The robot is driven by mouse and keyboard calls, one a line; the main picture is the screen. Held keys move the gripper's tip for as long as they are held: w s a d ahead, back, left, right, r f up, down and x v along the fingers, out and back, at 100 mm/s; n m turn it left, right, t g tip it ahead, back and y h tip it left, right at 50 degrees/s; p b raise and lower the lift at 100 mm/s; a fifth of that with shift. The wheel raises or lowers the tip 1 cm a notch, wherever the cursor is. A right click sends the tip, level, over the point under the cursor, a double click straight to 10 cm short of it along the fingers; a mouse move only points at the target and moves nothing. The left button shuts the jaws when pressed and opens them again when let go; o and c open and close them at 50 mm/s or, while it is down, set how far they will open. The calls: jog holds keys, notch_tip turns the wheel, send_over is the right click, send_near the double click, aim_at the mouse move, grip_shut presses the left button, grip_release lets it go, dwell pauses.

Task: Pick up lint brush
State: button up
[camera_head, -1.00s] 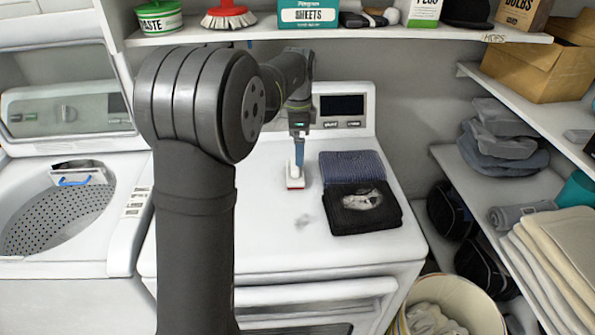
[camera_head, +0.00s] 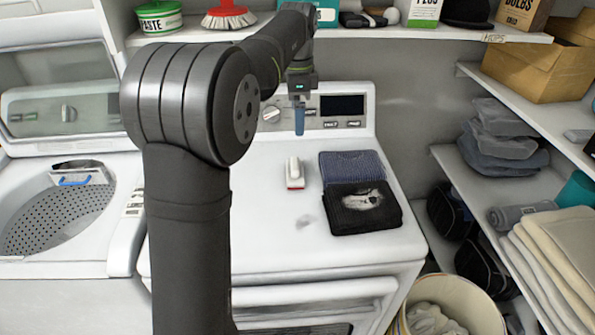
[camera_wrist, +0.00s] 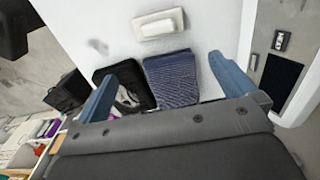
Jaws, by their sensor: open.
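The lint brush (camera_head: 295,172), white with a red edge at its near end, lies on the white dryer top. In the wrist view the lint brush (camera_wrist: 158,24) shows as a pale block beyond and between the fingers. My gripper (camera_head: 299,120) is above the dryer, behind and higher than the brush, and apart from it. In the wrist view my gripper (camera_wrist: 165,85) has its two blue fingers spread wide with nothing between them.
The dryer's control panel (camera_head: 345,108) rises behind. A shelf (camera_head: 420,32) with several goods hangs above. The dryer top (camera_head: 255,220) is clear in front.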

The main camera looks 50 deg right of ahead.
jog(key=shift+r, duration=0.45)
jog(key=c, duration=0.6)
jog(key=shift+c, duration=0.2)
jog(key=n+t+h, duration=0.2)
jog(key=n, duration=1.6)
send_near(295, 163)
jog(key=x, duration=0.6)
jog(key=shift+s+a, duration=0.15)
jog(key=shift+w+d+x, duration=0.1)
jog(key=shift+x, duration=1.45)
jog(key=shift+w+d+x, duration=0.1)
jog(key=shift+x, duration=1.4)
